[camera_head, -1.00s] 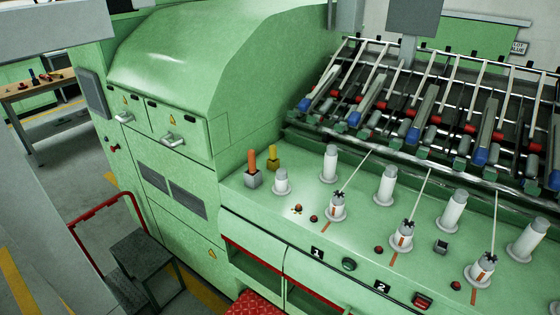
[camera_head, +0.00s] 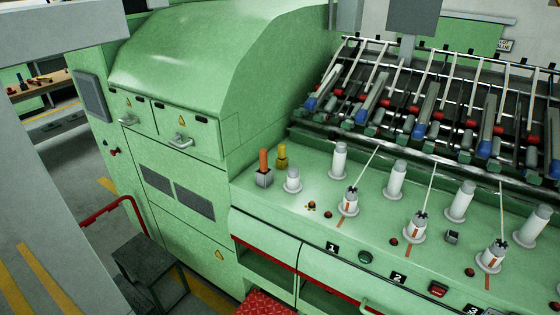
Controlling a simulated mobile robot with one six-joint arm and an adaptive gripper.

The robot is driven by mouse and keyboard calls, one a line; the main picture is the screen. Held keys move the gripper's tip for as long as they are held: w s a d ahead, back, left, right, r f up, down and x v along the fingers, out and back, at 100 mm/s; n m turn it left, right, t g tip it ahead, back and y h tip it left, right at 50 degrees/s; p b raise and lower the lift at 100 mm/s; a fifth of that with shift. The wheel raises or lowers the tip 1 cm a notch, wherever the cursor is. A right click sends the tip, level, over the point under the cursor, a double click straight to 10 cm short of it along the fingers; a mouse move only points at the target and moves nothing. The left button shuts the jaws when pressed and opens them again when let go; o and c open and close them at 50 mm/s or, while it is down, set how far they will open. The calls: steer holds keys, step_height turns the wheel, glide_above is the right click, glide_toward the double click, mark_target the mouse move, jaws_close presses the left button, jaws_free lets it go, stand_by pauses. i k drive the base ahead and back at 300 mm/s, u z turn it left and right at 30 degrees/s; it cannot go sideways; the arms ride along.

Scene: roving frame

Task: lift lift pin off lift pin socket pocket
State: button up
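The pin's lower end is hidden inside the block. A yellow pin (camera_head: 282,153) stands upright just behind and right of it, apart from it; which of the two is the lift pin is not marked. My gripper is not in view.
White bobbins (camera_head: 339,160) stand in rows along the green ledge (camera_head: 315,180), right of the pins. A tall green machine housing (camera_head: 210,70) rises behind and left. A dark step (camera_head: 145,255) and red rail (camera_head: 105,212) stand on the floor at lower left.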

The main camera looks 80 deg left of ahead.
mark_target(281, 148)
steer(key=k, duration=1.95)
steer(key=u, duration=1.95)
steer(key=i, duration=1.05)
steer(key=z, duration=0.15)
